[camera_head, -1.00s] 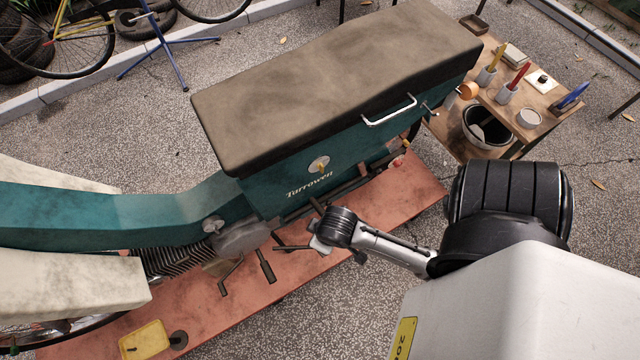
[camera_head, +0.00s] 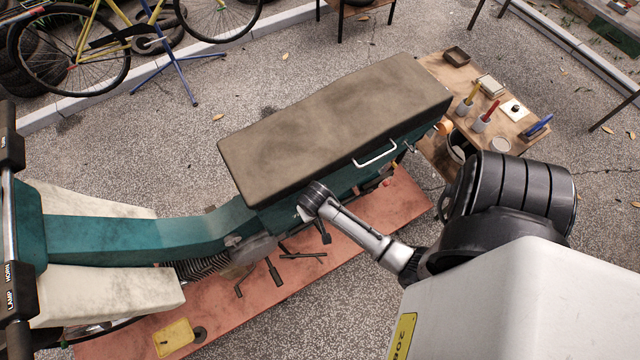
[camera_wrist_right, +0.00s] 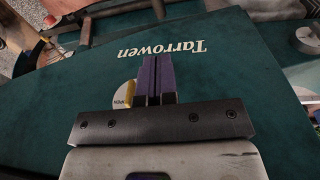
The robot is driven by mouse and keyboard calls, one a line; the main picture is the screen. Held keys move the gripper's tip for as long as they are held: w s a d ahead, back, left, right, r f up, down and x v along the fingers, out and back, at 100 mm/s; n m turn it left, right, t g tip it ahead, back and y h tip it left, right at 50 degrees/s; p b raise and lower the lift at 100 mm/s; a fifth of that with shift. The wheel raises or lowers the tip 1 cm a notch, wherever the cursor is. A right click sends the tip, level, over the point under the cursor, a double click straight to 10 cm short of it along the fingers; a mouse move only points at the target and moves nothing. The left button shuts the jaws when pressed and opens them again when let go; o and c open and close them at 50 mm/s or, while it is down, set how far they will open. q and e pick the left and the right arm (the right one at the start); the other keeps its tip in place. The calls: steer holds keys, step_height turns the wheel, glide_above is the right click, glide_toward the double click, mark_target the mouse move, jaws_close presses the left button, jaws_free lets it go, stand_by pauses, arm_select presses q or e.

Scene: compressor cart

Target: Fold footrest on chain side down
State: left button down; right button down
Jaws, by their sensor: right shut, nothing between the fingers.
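The teal moped (camera_head: 150,238) stands on a red platform, its side panel lettered "Tarrowen" (camera_wrist_right: 197,47) filling the right wrist view. Low on its near side, several dark bars and pegs stick out, among them a peg (camera_head: 273,271) and a thin bar (camera_head: 303,255). I cannot tell which of them is the chain-side footrest, or its fold. My right gripper (camera_wrist_right: 154,62) is shut and empty, its purple fingers in front of the panel; contact is unclear. In the head view its fingers are hidden by my wrist beside the seat's lower edge. My left gripper is not in view.
The long seat (camera_head: 335,125) overhangs the panel, with a chrome handle (camera_head: 375,156) on its near side. A wooden bench (camera_head: 440,72) with tools and cups stands at the back right. The red platform (camera_head: 350,240) has bare room below my forearm.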

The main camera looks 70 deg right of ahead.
steer(key=b, duration=0.1)
glide_above(319, 226)
steer(key=w, duration=0.1)
step_height(319, 226, down, 9)
steer(key=shift+a+f, duration=0.1)
steer(key=shift+a, duration=0.05)
steer(key=shift+s+a+f, duration=0.1)
steer(key=shift+s+f, duration=0.2)
steer(key=shift+f, duration=0.35)
steer(key=shift+s+a+f, duration=0.1)
steer(key=shift+s+f, duration=0.2)
steer(key=shift+f, duration=0.3)
steer(key=shift+s+f, duration=0.25)
steer(key=shift+f, duration=0.2)
